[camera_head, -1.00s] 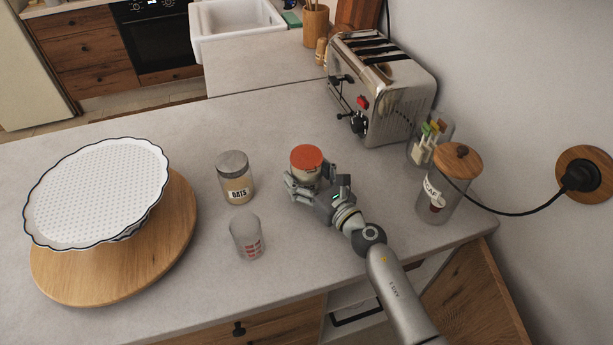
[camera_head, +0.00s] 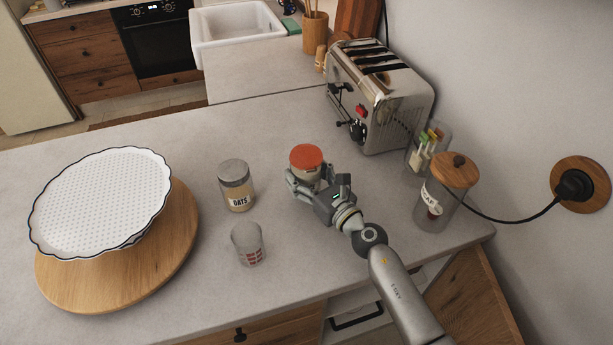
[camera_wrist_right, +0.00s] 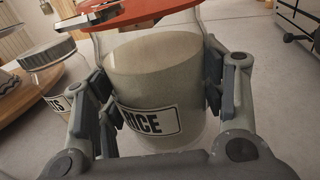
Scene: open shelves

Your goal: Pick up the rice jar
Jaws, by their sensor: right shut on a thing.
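The rice jar (camera_head: 306,158) is a clear jar with an orange-red lid, upright at the middle of the counter. In the right wrist view the rice jar (camera_wrist_right: 150,85) shows pale contents and a label reading RICE. My right gripper (camera_head: 305,185) is shut on the jar's body, below the lid. In the right wrist view the fingers of my right gripper (camera_wrist_right: 158,95) press on both sides of the jar. The jar's base is partly hidden by the gripper, and I cannot tell if it touches the counter. My left gripper is not in view.
An oats jar (camera_head: 236,186) and a measuring cup (camera_head: 248,245) stand left of the rice jar. A white tray (camera_head: 100,200) sits on a round wooden board (camera_head: 160,270) at the left. A toaster (camera_head: 385,100) and a wooden-lidded jar (camera_head: 440,200) stand to the right.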

